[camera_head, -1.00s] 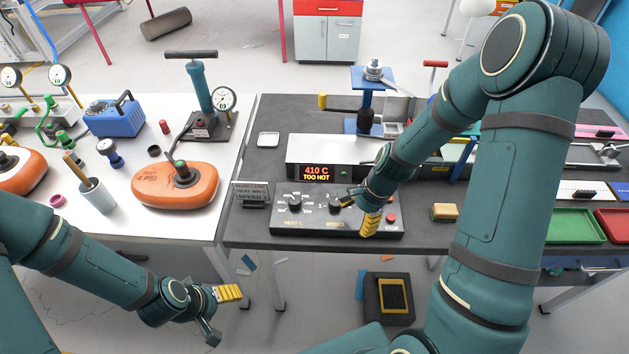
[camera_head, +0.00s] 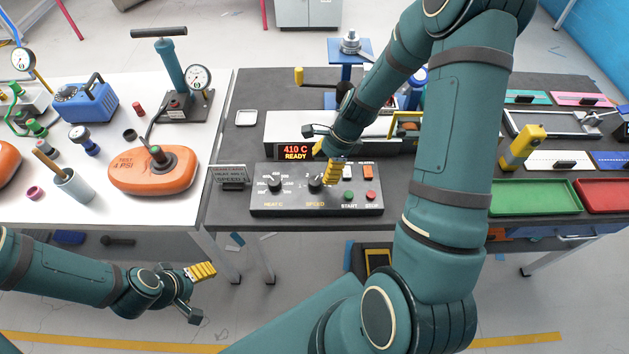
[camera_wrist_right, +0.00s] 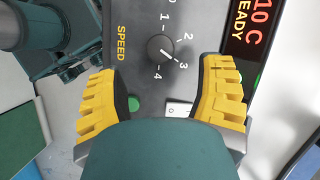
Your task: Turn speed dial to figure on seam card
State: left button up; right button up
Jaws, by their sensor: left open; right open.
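The black speed dial (camera_head: 315,185) is on the dark control panel (camera_head: 262,204), right of the heat dial (camera_head: 274,184). In the right wrist view, the speed dial (camera_wrist_right: 160,48) has a white mark that appears to point toward 3. The seam card (camera_head: 231,174) stands left of the panel; its small print is hard to read. My right gripper (camera_head: 327,160) is open and empty, just above and behind the speed dial. In the right wrist view, the dial lies ahead between its yellow fingers (camera_wrist_right: 165,80), apart from them. My left gripper (camera_head: 201,294) is open and empty, low in front of the tables.
The red display (camera_head: 295,152) reads 410 C READY. Start (camera_head: 348,196) and stop (camera_head: 370,196) buttons sit right of the dial. An orange inflatable (camera_head: 152,176) lies on the white table. Green (camera_head: 530,199) and red (camera_head: 603,196) trays are at right.

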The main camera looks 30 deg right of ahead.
aim_at(315, 181)
jog(key=x, duration=0.6)
jog(key=shift+a+f+b, duration=0.15)
jog(key=shift+f+b, duration=0.05)
jog(key=shift+b, duration=0.2)
grip_shut()
